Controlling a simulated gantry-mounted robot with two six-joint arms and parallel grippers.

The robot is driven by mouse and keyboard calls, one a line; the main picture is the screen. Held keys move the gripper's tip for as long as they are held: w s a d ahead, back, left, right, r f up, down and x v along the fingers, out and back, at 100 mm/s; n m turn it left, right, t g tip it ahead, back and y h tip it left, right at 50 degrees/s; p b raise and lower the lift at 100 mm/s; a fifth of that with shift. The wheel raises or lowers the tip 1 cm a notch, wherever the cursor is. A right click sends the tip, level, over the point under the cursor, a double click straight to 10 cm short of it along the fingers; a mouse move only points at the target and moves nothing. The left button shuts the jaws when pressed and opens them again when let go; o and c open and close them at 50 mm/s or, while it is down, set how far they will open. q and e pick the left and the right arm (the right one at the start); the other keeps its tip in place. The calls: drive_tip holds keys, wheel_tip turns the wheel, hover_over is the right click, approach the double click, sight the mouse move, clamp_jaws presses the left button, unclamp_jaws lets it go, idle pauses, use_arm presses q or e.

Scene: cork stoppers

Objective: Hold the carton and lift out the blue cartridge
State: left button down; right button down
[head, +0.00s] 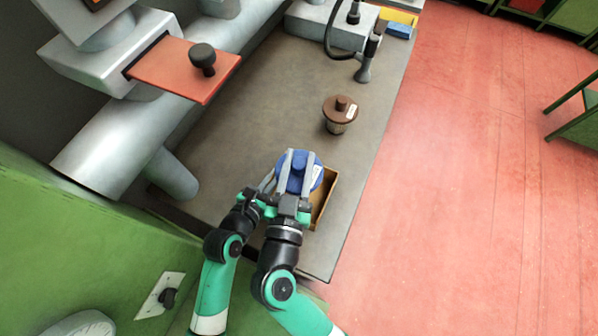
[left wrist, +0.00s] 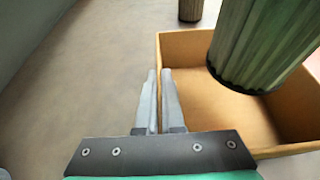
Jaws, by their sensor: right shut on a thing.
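The blue cartridge has a round blue cap (head: 316,178) in the head view and a green ribbed body (left wrist: 262,45) in the left wrist view. Its dark lower rim hangs over the carton, seemingly clear of its floor. My right gripper (head: 297,170) is shut on the cap's top. The open brown carton (head: 325,205) stands on the bench under the cartridge; its inside shows in the left wrist view (left wrist: 185,60). My left gripper (left wrist: 159,85) has its fingers close together on either side of the carton's left wall, gripping it. In the head view it is partly hidden.
A brown-capped cartridge (head: 340,112) stands on the grey bench (head: 265,100) beyond the carton. A red plate with a black knob (head: 202,56) juts out at the upper left. A jointed nozzle (head: 366,62) is at the back. The bench's right edge is close to the carton.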

wheel_tip(320, 180, up, 2)
drive_tip(key=shift+r, duration=0.1)
use_arm(q)
drive_tip(key=c, duration=1)
unclamp_jaws()
drive_tip(key=shift+o, duration=0.2)
drive_tip(key=shift+s, duration=0.1)
drive_tip(key=v, duration=1.2)
